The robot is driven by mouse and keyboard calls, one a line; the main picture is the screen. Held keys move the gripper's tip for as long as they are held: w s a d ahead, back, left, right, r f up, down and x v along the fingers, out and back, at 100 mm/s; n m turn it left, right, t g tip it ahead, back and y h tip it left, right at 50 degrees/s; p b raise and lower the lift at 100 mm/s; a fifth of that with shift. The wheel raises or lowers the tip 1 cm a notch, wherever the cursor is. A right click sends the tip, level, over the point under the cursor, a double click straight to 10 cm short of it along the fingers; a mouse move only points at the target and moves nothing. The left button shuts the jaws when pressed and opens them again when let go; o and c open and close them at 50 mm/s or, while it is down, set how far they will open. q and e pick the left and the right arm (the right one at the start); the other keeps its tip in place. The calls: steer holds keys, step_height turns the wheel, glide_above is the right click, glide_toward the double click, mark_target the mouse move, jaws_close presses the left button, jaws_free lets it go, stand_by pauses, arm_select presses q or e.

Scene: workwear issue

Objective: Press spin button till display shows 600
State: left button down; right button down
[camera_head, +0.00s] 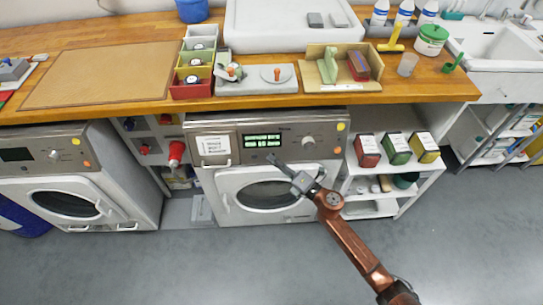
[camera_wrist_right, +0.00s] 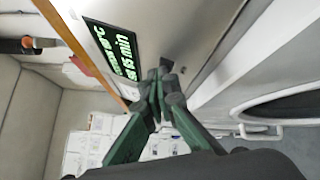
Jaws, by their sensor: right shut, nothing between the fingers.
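The middle washing machine (camera_head: 228,184) has a grey control panel with a lit green display (camera_head: 262,140) and a round knob (camera_head: 308,142). Its digits are too small to read in the head view. In the right wrist view the fingertips (camera_wrist_right: 170,82) are close to a small dark button (camera_wrist_right: 166,62); contact cannot be told. My left gripper is not in view.
A second washing machine (camera_head: 120,178) stands at the left. A white shelf unit (camera_head: 432,166) with several boxes stands at the right. The wooden counter (camera_head: 424,84) overhangs the panel and carries trays and tools. The grey floor in front is clear.

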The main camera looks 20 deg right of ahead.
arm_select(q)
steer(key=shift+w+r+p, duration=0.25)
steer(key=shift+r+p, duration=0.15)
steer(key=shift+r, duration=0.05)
arm_select(e)
steer(key=shift+s+a+r, duration=0.2)
steer(key=shift+s, duration=0.5)
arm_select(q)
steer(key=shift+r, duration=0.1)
